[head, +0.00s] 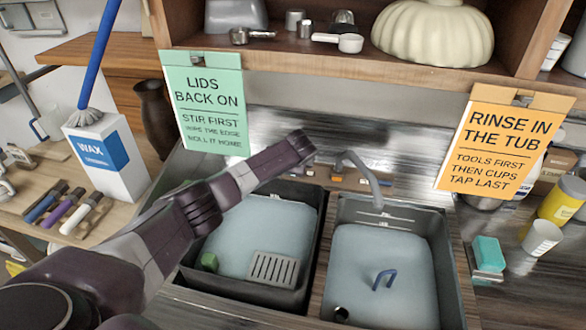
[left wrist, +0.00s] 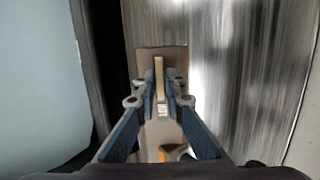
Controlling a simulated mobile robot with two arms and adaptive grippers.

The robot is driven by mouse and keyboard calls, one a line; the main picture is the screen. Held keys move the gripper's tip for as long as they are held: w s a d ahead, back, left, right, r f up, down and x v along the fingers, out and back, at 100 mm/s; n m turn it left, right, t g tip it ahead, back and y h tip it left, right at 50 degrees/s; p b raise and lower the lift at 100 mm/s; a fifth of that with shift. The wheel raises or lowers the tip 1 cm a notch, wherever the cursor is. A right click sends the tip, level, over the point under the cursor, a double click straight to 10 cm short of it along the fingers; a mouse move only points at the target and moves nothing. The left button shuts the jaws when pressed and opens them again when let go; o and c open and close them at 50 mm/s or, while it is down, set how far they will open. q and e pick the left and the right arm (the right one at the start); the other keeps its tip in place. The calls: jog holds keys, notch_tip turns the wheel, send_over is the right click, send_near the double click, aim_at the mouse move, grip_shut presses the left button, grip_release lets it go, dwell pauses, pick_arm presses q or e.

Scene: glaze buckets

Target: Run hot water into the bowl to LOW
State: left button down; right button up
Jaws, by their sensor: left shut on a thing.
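The right-hand sink bowl (head: 448,262) is grey with a pale blue-grey inside; I cannot tell how deep any water is. A dark drain hole shows at its front left, and a blue handle-shaped thing (head: 385,279) is in it. A curved grey tap (head: 364,180) reaches over its back edge; no stream is visible. My left arm reaches across the left tub to the ledge behind. In the left wrist view my left gripper (left wrist: 161,101) is shut on a thin tan upright piece (left wrist: 159,72) on a brownish plate. I cannot tell whether this is a tap lever.
A teal sponge (head: 488,254) and a cup (head: 541,238) stand right. A shelf and hanging signs (head: 204,100) (head: 503,143) overhang the back.

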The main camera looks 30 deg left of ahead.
pick_arm(q)
jog(key=c, duration=2)
grip_release()
jog(key=v, duration=1.2)
jog(key=shift+d, duration=0.1)
